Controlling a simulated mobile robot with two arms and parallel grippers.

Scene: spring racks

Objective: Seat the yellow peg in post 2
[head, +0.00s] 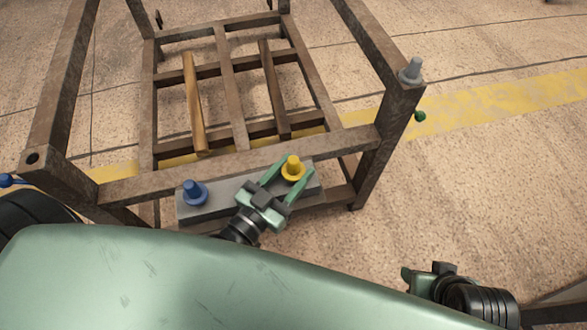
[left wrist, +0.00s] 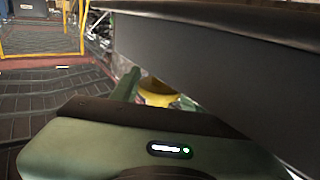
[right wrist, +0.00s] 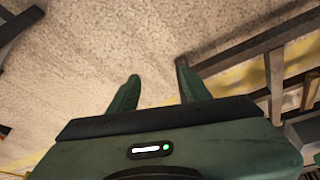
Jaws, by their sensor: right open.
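The yellow peg (head: 293,167) stands upright on the grey tray (head: 225,211) at the front of the rack. My left gripper (head: 297,166) has a finger on either side of the peg; whether they press on it I cannot tell. The left wrist view shows part of the yellow peg (left wrist: 157,92) by the fingers. The near left post (head: 35,160) has an open hole in its top; the near right post (head: 402,92) carries a grey peg (head: 411,69). No post number is readable. My right gripper (right wrist: 157,88) is open and empty above the floor.
A blue peg (head: 194,193) stands on the tray's left end. The brown rack frame (head: 240,168) has a front beam just behind the tray. A green ball (head: 419,116) is by the right post, a blue ball (head: 6,180) by the left.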

